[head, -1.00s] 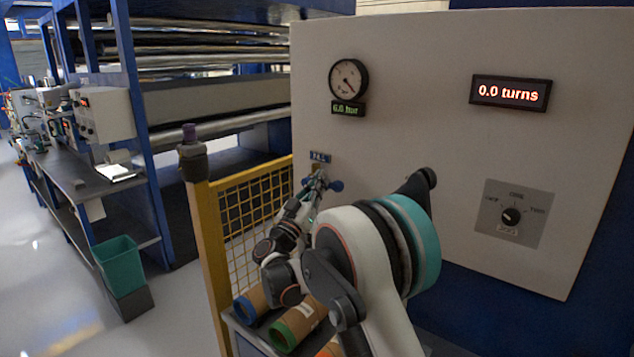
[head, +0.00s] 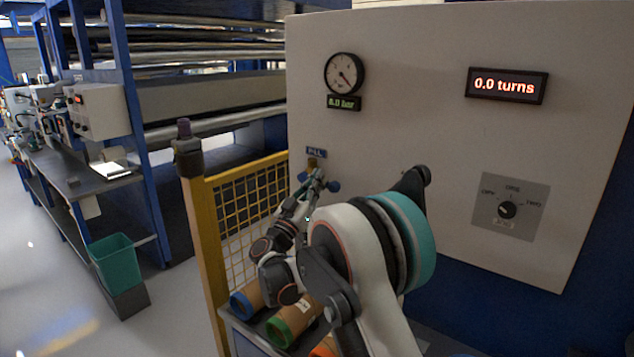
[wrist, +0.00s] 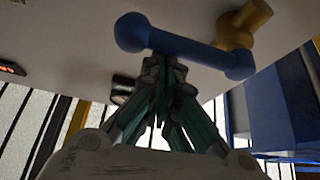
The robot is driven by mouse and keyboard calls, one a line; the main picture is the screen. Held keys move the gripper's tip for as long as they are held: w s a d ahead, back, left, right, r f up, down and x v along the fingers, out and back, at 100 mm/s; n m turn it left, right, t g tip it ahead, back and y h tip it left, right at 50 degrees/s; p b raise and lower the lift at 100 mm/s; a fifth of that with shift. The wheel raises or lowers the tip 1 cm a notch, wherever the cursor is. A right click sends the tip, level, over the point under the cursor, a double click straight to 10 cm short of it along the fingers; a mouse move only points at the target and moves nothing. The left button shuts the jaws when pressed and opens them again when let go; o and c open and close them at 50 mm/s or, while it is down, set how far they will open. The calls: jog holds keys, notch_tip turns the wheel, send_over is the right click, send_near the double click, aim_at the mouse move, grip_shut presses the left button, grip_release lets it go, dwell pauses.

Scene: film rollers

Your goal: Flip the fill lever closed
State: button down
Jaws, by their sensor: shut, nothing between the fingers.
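The fill lever is a blue bar with rounded ends (wrist: 185,47) on a brass valve stem (wrist: 243,22), seen large in the wrist view. My gripper (wrist: 162,62) is shut and empty. Its fingertips are at the bar's near side, close to or touching it; I cannot tell which. In the head view my gripper (head: 314,182) and arm hide part of the lever.
The pale panel (head: 420,130) carries a round gauge (head: 344,73), a small green display (head: 344,103), a red turns display (head: 507,85) and a selector knob (head: 507,210). A yellow mesh fence (head: 205,250) stands left of my arm. Cardboard rolls (head: 293,320) lie below it.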

jog(key=s+a+f+p, duration=0.1)
jog(key=s+a+p, duration=0.2)
jog(key=s+a, duration=0.2)
jog(key=shift+s+a+f, duration=0.15)
jog(key=shift+s+a, duration=0.25)
jog(key=shift+s, duration=0.8)
